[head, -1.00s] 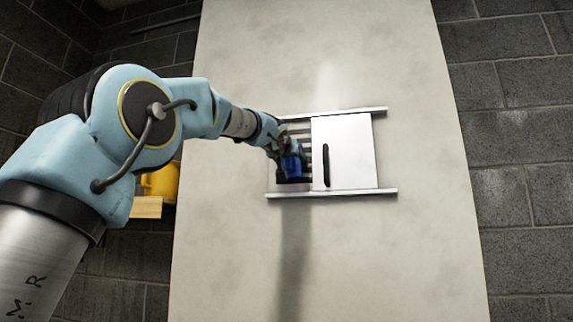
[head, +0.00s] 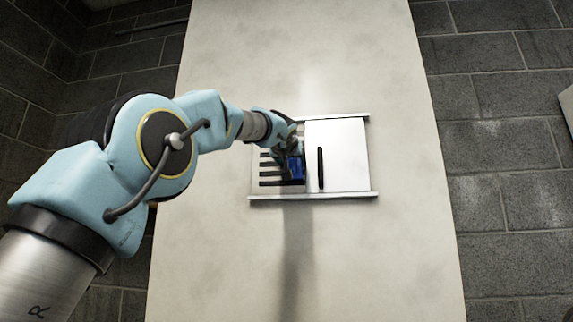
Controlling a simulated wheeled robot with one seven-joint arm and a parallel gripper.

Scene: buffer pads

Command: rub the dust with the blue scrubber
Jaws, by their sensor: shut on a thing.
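My gripper (head: 287,146) is shut on the blue scrubber (head: 296,171) in the head view. It holds the scrubber in front of the right part of a dark slatted opening (head: 268,168) in the tall pale panel. The scrubber is close to the left edge of the white sliding door (head: 345,155). My gripper and wrist hide part of the scrubber and the upper slats. I cannot tell whether the scrubber touches the slats. I cannot make out the dust as a separate patch.
The door has a black upright handle (head: 320,168) just right of the scrubber. An upper rail (head: 345,116) and a lower rail (head: 340,195) stick out. The pale panel (head: 400,250) is otherwise bare, with grey block walls (head: 510,170) around it. A pale object (head: 567,108) shows at the right edge.

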